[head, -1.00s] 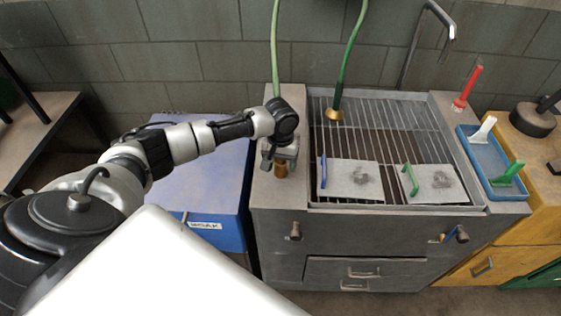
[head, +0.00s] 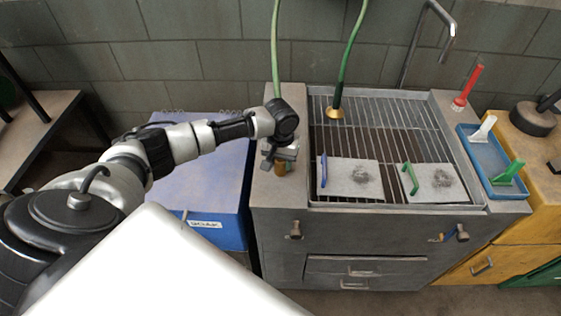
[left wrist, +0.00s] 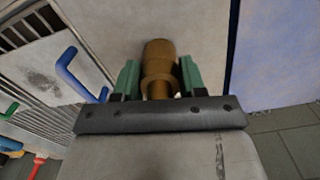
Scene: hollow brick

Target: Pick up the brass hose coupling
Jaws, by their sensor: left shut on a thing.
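The brass hose coupling (left wrist: 159,62) is a brown-gold, stepped cylinder seen in the left wrist view between the two green finger pads. In the head view the coupling (head: 281,168) shows just below my gripper, on the left ledge of the grey sink unit. My left gripper (left wrist: 159,82) is shut on the coupling. It also shows in the head view (head: 280,158), pointing down. I cannot tell whether the coupling still touches the ledge. My right gripper is not in view.
The grey ledge (head: 273,190) borders a wire grate (head: 385,125) with two pale plates, one with a blue handle (head: 323,170), one with a green handle (head: 410,179). A brass-ended green hose (head: 336,111) hangs over the grate. A blue box (head: 200,190) stands left.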

